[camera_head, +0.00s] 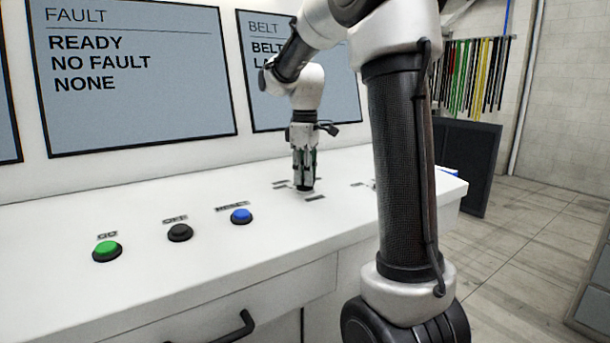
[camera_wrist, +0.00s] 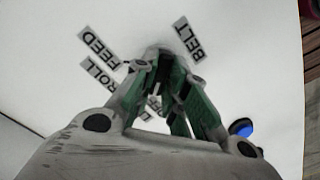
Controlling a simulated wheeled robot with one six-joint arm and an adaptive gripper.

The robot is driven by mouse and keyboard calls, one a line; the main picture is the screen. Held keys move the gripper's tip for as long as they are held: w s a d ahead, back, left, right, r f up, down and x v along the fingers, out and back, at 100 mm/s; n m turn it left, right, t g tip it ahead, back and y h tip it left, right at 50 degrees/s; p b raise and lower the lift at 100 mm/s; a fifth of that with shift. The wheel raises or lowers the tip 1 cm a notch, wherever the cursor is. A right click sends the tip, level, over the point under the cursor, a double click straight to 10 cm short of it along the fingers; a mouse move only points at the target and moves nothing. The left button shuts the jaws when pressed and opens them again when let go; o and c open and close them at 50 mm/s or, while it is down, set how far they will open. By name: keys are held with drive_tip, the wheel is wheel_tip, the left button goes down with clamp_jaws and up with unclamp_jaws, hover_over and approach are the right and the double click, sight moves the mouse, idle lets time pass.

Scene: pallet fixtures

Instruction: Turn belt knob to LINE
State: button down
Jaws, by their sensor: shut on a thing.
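My gripper (camera_head: 304,186) points down at the console top and is shut on the belt knob. In the wrist view its green-sided fingers (camera_wrist: 168,58) meet beside the BELT label (camera_wrist: 188,39). The knob is almost wholly hidden between the fingertips, so I cannot tell where it points. The FEED label (camera_wrist: 98,47) and ROLL label (camera_wrist: 103,76) lie to the left of the fingers. Another label (camera_wrist: 154,108) shows only in part between the fingers, and I cannot read it fully. The belt screen (camera_head: 340,100) is partly covered by my arm.
A green GO button (camera_head: 107,251), a black OFF button (camera_head: 179,233) and a blue RESET button (camera_head: 241,216) stand on the white console (camera_head: 200,275) left of my gripper. The fault screen (camera_head: 135,75) reads READY, NO FAULT, NONE. More small labels (camera_head: 358,184) lie to the right.

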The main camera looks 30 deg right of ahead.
drive_tip(key=shift+m, duration=2.1)
drive_tip(key=c, duration=1.4)
unclamp_jaws()
drive_tip(key=shift+c, duration=0.2)
wheel_tip(320, 180, up, 12)
